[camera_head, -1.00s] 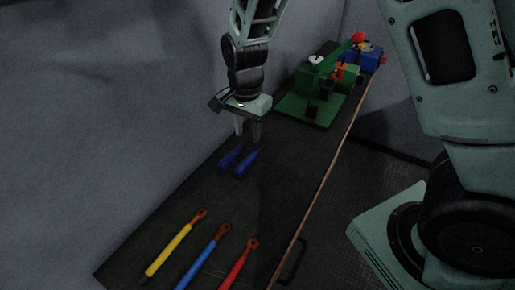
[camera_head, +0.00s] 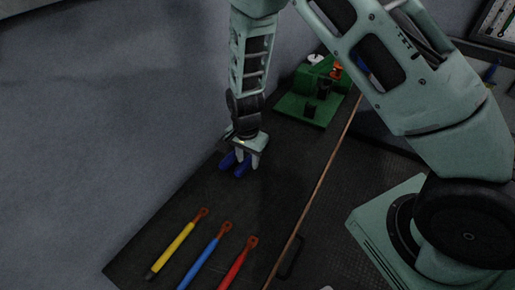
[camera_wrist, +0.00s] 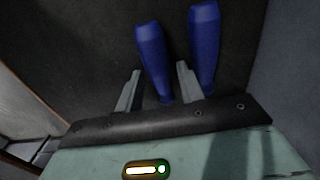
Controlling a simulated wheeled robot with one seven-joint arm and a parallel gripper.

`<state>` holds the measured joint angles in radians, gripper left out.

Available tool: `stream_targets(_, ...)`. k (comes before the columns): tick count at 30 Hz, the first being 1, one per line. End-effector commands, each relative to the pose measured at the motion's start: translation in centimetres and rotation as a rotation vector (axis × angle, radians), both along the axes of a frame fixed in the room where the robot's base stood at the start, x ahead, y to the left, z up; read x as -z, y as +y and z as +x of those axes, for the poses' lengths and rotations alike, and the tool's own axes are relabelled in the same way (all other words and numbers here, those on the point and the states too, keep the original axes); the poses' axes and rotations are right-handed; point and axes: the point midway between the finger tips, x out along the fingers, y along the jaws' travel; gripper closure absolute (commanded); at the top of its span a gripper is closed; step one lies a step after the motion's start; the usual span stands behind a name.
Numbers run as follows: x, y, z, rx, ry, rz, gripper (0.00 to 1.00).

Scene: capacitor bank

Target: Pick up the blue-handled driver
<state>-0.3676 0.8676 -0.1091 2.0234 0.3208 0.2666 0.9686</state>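Two dark blue tapered handles lie side by side on the dark bench. My gripper (camera_head: 248,158) is down over them, fingers open. In the wrist view, one dark blue handle (camera_wrist: 152,48) lies between the two fingers (camera_wrist: 158,88), with a gap to the left finger and close to the right one. The other dark blue handle (camera_wrist: 204,40) lies outside the right finger. In the head view the pair shows as a right handle (camera_head: 242,169) and a left handle (camera_head: 227,161).
Yellow (camera_head: 174,249), lighter blue (camera_head: 203,260) and red (camera_head: 236,263) long tools with orange-red ends lie on the near bench (camera_head: 268,215). A green fixture (camera_head: 308,104) stands at the far end. A wall runs along the left. Bare bench lies right of the gripper.

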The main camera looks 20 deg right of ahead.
Motion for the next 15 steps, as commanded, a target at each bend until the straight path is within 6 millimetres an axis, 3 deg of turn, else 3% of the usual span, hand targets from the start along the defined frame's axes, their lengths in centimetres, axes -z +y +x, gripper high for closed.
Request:
stream_targets(6, 0.07, 0.03, 0.01, 0.0, 0.0, 0.0, 0.62)
stream_targets(10, 0.06, 0.01, 0.0, 0.0, 0.0, 0.0, 0.98)
stream_targets(15, 0.03, 0.02, 0.02, 0.0, -0.001, 0.001, 0.99)
